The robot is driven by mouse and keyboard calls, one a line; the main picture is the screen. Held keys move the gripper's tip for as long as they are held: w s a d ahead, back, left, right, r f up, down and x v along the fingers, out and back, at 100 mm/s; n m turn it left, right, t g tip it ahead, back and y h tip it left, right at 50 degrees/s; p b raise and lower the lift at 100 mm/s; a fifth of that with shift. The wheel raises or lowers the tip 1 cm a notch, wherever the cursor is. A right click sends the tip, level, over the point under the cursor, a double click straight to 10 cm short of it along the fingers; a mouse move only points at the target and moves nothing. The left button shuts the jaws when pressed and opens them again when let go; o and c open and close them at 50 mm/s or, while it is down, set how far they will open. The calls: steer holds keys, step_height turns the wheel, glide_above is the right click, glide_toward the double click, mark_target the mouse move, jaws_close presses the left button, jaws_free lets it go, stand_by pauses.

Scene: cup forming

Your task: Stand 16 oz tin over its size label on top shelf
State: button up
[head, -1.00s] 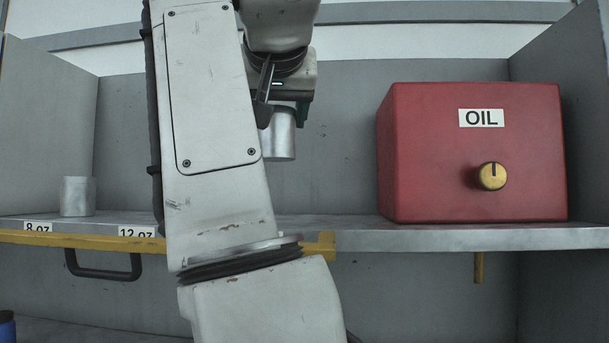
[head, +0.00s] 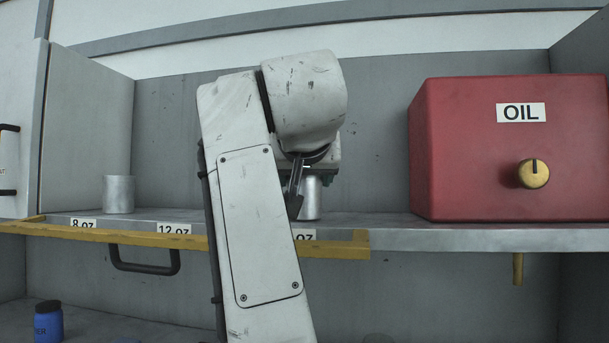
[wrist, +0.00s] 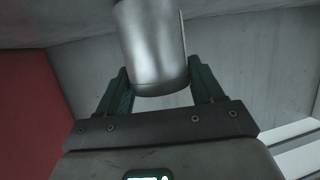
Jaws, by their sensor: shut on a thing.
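A plain silver tin (head: 313,198) is held by my gripper (head: 297,192) above the top shelf, partly hidden behind my arm. Its base is at or very near the shelf surface; I cannot tell whether it touches. In the wrist view the tin (wrist: 152,45) sits between the two dark fingers of my gripper (wrist: 160,80). A size label (head: 304,235) on the shelf edge is just below the tin; my arm covers its left part and only "OZ" reads. The top shelf (head: 400,235) runs across the view.
Another silver tin (head: 118,194) stands over the 8 oz label (head: 83,223). The 12 oz label (head: 174,229) has bare shelf above it. A red oil box (head: 470,160) stands to the right. A yellow rail (head: 350,245) runs along the shelf front. A blue jar (head: 48,321) is below.

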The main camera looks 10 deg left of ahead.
steer(key=shift+f, duration=0.15)
steer(key=o, duration=1.2)
steer(key=shift+r, duration=0.25)
steer(key=shift+s+b, duration=0.3)
steer(key=shift+s, duration=0.05)
steer(key=b+v, duration=0.4)
steer(key=v, duration=0.7)
steer(key=shift+s+d, duration=0.15)
